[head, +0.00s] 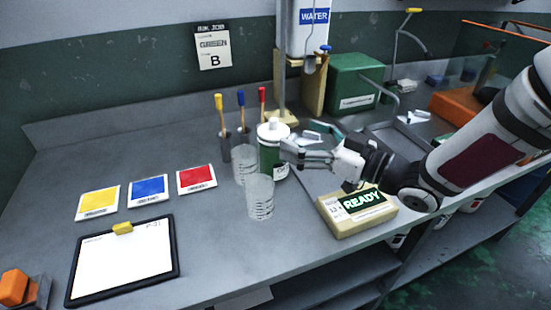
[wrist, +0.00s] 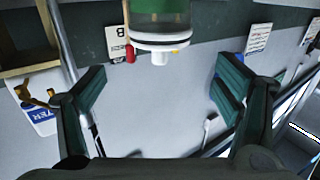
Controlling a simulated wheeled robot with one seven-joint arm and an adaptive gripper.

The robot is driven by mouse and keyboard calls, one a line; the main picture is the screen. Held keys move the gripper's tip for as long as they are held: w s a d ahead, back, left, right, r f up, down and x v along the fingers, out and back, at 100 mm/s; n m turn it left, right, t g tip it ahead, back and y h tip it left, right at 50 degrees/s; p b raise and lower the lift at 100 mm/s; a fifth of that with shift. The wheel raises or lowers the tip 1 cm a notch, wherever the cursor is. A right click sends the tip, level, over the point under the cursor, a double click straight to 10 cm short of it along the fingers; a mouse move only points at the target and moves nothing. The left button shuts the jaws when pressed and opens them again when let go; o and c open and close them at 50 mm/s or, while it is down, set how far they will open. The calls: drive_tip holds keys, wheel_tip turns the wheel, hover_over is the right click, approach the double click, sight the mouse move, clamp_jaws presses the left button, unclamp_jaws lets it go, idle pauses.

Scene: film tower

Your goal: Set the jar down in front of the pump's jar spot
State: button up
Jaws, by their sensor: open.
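A green-bodied container with a white knobbed lid (head: 273,133) stands upright on the bench; its lid also shows at the top middle of the wrist view (wrist: 160,40). Two clear graduated vessels stand by it, a rear one (head: 244,166) and a front one (head: 260,198). I cannot tell which of these the task calls the jar. My gripper (head: 297,147) is open, just right of the container in the head view. In the wrist view my gripper (wrist: 160,78) has its fingers spread with nothing gripped between them. I cannot make out a marked jar spot.
A WATER tank (head: 306,40) stands on a wooden stand at the back. A READY box (head: 357,210) lies below my wrist. Brushes (head: 241,108), colour cards (head: 148,190) and a clipboard (head: 123,258) are to the left. The bench between the clipboard and front vessel is clear.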

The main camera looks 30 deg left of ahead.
sight(261, 127)
drive_tip(key=shift+w+a+f, duration=0.2)
drive_tip(key=shift+a+f, duration=0.1)
drive_tip(key=shift+a, duration=0.95)
drive_tip(key=shift+w+a+f, duration=0.2)
drive_tip(key=shift+a+f, duration=0.1)
drive_tip(key=shift+a, duration=0.9)
drive_tip(key=shift+w+a+f, duration=0.2)
drive_tip(key=shift+a+f, duration=0.1)
drive_tip(key=shift+a, duration=0.95)
drive_tip(key=shift+c, duration=0.4)
